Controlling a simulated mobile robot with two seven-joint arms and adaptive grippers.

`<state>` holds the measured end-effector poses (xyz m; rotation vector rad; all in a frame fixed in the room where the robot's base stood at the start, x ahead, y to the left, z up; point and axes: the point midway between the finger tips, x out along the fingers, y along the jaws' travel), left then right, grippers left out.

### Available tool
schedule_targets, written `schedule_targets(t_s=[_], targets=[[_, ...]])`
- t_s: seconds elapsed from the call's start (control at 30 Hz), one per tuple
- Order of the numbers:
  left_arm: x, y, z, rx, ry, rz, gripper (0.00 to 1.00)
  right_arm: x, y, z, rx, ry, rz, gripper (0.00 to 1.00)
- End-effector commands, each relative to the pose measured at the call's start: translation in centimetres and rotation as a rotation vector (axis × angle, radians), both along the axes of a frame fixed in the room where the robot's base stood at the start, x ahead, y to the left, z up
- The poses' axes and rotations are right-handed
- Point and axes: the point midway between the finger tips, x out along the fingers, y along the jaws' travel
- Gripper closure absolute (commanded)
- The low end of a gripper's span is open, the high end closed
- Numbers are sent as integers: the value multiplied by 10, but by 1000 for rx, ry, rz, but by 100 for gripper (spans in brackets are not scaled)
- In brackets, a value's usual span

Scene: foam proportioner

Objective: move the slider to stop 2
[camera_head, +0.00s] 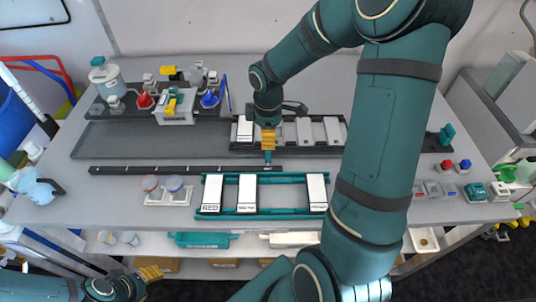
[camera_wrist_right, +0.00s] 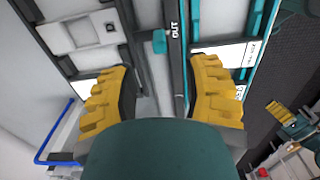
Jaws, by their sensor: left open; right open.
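A long dark rail (camera_head: 180,170) lies across the table. A small teal slider knob (camera_head: 268,157) shows at the rail's right part. The right wrist view shows the teal knob (camera_wrist_right: 160,41) beside a dark strip (camera_wrist_right: 176,60) lettered "OUT". My right gripper (camera_head: 268,147) points down over the knob. Its yellow fingers are open (camera_wrist_right: 166,95), with the knob ahead of the gap, not clasped. Contact cannot be told. No stop numbers are readable. My left gripper (camera_head: 150,273) is at the lower left, in front of the table, away from the rail.
A teal frame with white cards (camera_head: 247,192) lies in front of the rail. A dark tray with white plates (camera_head: 304,130) is behind it. Bottles and valves (camera_head: 173,105) crowd the back left.

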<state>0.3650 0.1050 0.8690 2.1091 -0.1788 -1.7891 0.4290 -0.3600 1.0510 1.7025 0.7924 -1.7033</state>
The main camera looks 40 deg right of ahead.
Motion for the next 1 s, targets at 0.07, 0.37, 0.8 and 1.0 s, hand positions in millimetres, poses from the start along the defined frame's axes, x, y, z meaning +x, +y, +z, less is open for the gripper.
schedule_targets(t_s=[0.07,0.37,0.8,1.0], targets=[[0,0,-4,1,0,0,53,-1,0,-19,2,5,1,52],[0,0,-11,2,0,0,53,-1,0,-71,1,3,1,52],[1,-1,-14,3,1,0,53,0,0,-91,1,-1,0,52],[1,-1,-14,3,1,0,53,0,0,-91,1,-1,0,77]])
